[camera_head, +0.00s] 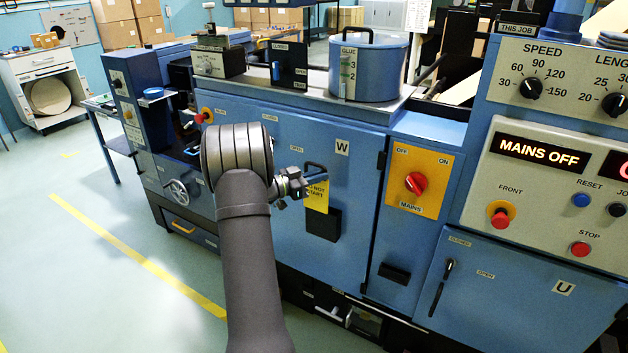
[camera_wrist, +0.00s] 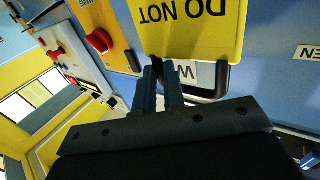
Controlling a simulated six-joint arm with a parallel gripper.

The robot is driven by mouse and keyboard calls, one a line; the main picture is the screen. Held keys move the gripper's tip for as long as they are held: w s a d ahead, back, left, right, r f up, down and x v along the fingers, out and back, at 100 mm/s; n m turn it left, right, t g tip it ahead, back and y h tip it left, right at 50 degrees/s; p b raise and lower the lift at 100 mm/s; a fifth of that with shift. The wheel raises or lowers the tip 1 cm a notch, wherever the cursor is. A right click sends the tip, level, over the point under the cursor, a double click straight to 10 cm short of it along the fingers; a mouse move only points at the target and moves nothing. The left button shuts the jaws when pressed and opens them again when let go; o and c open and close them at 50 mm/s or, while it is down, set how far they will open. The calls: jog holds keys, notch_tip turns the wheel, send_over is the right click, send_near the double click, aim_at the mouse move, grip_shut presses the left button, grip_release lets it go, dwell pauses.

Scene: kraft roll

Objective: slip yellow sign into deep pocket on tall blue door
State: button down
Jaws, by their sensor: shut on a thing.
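The yellow sign (camera_head: 317,198), lettered DO NOT START, hangs upright in front of the tall blue door (camera_head: 355,205) marked W. My gripper (camera_head: 321,179) is shut on the sign's upper edge. In the wrist view my gripper (camera_wrist: 159,72) pinches the sign (camera_wrist: 195,30) between two blue fingers, and its lettering appears upside down. The black pocket (camera_head: 323,226) is on the door, just below the sign. The sign's lower edge appears close to the pocket's mouth; I cannot tell whether it is inside or in front. The wrist view does not clearly show the pocket.
A black door handle (camera_head: 314,168) is right behind my gripper; it also shows in the wrist view (camera_wrist: 208,93). The red mains switch (camera_head: 416,183) on its yellow plate is to the right. A handwheel (camera_head: 178,191) stands out at left. Open floor lies at left.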

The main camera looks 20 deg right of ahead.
jog(key=shift+w+d+f, duration=0.15)
jog(key=shift+w+d, duration=0.8)
jog(key=shift+d, duration=0.05)
jog(key=shift+w+d+f, duration=0.1)
jog(key=shift+w+d, duration=0.85)
jog(key=shift+w+d+f, duration=0.1)
jog(key=shift+w+f, duration=0.05)
jog(key=shift+f, duration=6.75)
jog(key=c, duration=1.4)
grip_release()
jog(key=shift+c, duration=0.2)
jog(key=s+a, duration=0.1)
jog(key=a, duration=0.7)
jog(key=s+a, duration=0.2)
jog(key=a, duration=0.7)
jog(key=shift+s, duration=0.25)
